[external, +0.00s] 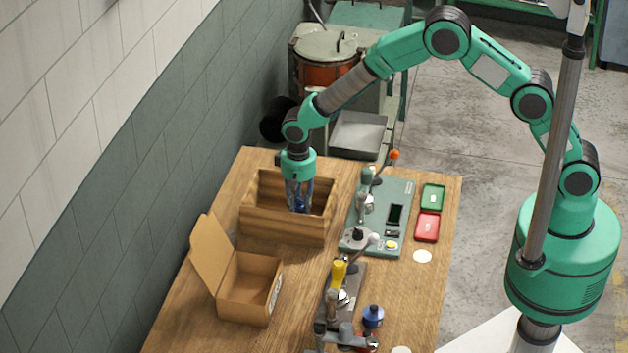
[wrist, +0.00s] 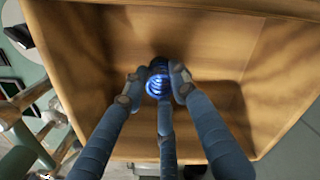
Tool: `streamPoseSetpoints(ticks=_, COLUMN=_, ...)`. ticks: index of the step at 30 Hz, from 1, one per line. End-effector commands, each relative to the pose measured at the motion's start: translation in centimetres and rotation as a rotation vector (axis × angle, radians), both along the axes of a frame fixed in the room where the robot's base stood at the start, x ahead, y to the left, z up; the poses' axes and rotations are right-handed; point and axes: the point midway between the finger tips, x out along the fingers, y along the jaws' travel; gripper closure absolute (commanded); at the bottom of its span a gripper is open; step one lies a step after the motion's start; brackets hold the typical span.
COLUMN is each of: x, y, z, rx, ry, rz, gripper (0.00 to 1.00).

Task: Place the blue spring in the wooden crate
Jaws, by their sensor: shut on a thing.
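The wooden crate (external: 282,230) stands at the back left of the workbench, and its wooden inside fills most of the wrist view (wrist: 215,48). My gripper (external: 299,200) points down into the crate, with its fingers inside the walls. In the wrist view my gripper (wrist: 155,88) is shut on the blue spring (wrist: 159,82), held between the fingertips. The spring also shows as a small blue patch in the external view (external: 300,206). I cannot tell whether the spring touches the crate floor.
An open cardboard box (external: 248,287) stands in front of the crate. A green coiler station (external: 382,215) is to its right, with a green tray (external: 433,197) and a red tray (external: 427,227) beyond. A lever tool with a yellow grip (external: 339,272) and a blue knob-like item (external: 373,316) are nearer.

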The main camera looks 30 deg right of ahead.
Motion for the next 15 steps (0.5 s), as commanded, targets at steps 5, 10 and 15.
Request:
streamPoseSetpoints(ticks=5, x=0.0, y=0.0, z=0.0, rx=0.0, ry=0.0, rz=0.0, gripper=1.0)
streamPoseSetpoints(ticks=10, x=-0.02, y=-0.02, z=-0.29, rx=-0.001, ry=0.001, rz=0.0, gripper=0.67)
streamPoseSetpoints(ticks=15, x=-0.02, y=-0.02, z=-0.27, rx=-0.001, ry=0.001, rz=0.0, gripper=0.54)
